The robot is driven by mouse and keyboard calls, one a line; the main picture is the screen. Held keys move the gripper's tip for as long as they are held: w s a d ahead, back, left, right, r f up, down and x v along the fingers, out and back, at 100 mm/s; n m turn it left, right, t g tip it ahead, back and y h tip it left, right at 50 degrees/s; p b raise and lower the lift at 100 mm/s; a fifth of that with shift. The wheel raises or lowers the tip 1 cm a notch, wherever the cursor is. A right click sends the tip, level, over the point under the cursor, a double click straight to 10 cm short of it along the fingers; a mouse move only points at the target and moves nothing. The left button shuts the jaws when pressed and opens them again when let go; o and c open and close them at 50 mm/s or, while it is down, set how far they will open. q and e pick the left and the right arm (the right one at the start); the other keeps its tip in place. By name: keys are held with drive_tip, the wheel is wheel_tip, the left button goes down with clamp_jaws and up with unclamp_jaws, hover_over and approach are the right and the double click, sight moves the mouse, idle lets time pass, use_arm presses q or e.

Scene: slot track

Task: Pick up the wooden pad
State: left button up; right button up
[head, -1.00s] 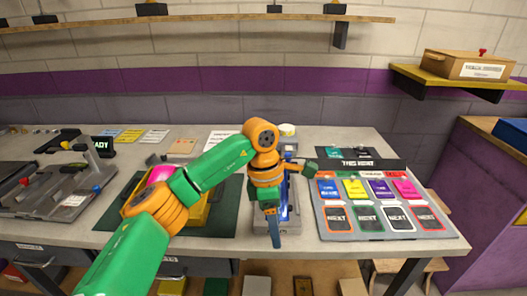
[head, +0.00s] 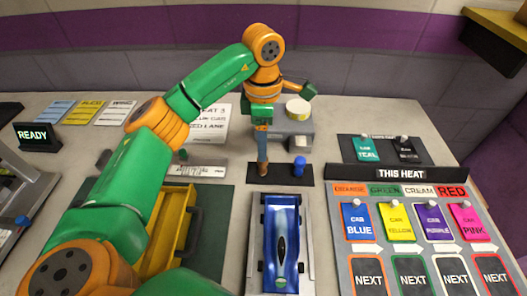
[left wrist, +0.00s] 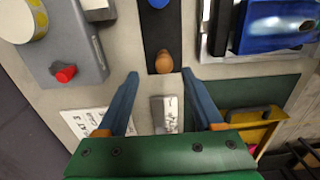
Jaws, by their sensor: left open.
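The wooden pad looks like a small brown rounded knob (left wrist: 164,62) on a black strip (left wrist: 157,35) in the left wrist view. In the head view, the brown piece (head: 263,170) shows just under my left fingertips at the strip's left part. My left gripper (head: 262,150) points down there, open and empty. In the left wrist view, its two blue fingers (left wrist: 160,74) stand apart on either side of the knob, which sits at about the tip line. I cannot tell the height gap. My right gripper is not in view.
A blue peg (head: 299,168) stands on the same strip, right of the brown piece. A grey block with a cream disc (head: 298,108) is behind. A blue car (head: 281,240) lies on a track in front. A yellow tray (head: 168,225) and the heat board (head: 402,173) flank it.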

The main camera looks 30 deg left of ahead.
sight(262, 166)
use_arm(q)
drive_tip(key=shift+s+d+f+p, duration=0.1)
drive_tip(key=shift+s+f+p, duration=0.25)
drive_tip(key=shift+f, duration=0.25)
drive_tip(key=shift+s+d+f+p, duration=0.1)
drive_tip(key=shift+s+f+p, duration=0.2)
drive_tip(key=shift+f, duration=0.3)
drive_tip(key=f, duration=0.3)
drive_tip(key=shift+w+a, duration=0.1)
drive_tip(key=shift+w, duration=0.1)
drive_tip(key=shift+w+a+f, duration=0.1)
drive_tip(key=shift+w+f, duration=0.1)
drive_tip(key=shift+f, duration=0.05)
drive_tip(key=shift+s+r, duration=0.15)
clamp_jaws()
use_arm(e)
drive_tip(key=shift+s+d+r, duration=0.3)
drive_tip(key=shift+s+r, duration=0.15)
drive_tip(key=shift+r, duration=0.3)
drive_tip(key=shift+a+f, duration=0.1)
